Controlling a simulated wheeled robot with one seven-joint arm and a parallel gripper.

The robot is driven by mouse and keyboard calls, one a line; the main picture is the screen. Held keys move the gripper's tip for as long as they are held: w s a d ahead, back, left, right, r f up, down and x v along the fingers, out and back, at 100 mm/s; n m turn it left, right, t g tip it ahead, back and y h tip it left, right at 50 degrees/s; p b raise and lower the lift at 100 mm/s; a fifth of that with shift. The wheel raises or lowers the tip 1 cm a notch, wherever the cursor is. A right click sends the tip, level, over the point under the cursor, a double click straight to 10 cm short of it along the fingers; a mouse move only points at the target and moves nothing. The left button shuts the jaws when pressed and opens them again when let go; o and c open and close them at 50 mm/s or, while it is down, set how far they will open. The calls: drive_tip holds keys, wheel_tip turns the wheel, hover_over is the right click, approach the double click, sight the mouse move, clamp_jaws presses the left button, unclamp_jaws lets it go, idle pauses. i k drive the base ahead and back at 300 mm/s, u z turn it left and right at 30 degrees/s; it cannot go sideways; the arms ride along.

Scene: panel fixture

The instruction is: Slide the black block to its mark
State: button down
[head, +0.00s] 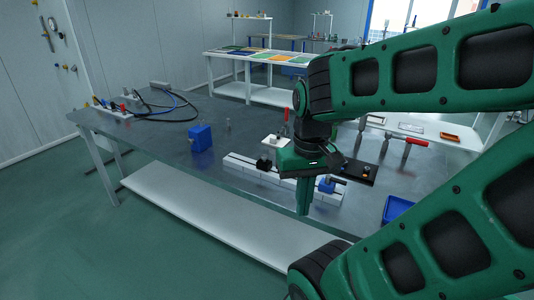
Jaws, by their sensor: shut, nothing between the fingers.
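A small black block (264,164) sits on a long white rail (240,163) that lies along the front of the metal table. My gripper (304,212) points down, right of the black block and apart from it, in front of the rail. Its fingers look shut with nothing between them. My gripper and wrist hide part of the rail's right half. A blue part (326,185) shows at the rail's right end. I cannot make out the mark at this size.
A blue box-like device (200,137) stands left of the rail. Behind it are cables (165,105) and connectors. A red-handled clamp (285,122), a black plate (360,171) and a blue tray (397,208) lie near my arm. The table's left middle (150,130) is clear.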

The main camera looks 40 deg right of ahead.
sight(266, 167)
drive_tip(key=z, duration=2.35)
drive_tip(key=k, duration=0.8)
drive_tip(key=u, duration=1.65)
drive_tip(key=i, duration=1)
